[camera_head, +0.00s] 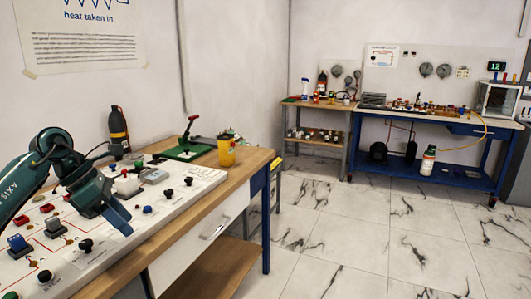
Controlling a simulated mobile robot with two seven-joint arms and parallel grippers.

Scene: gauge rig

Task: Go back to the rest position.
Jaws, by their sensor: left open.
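My left gripper (112,212) is dark green. It is open and points down over the white gauge panel (185,184) on the near workbench, at the left. No object shows between its fingers. Whether its fingertips touch the panel is hard to tell. The gripper and arm hide part of the panel behind them. My right gripper is not in view.
The panel carries black knobs (86,245), a blue block (18,243) and red parts. A green press with a lever (187,150) and a yellow cup (226,154) stand beyond it. The tiled floor (340,240) is clear. A blue-framed bench (435,122) stands at the back right.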

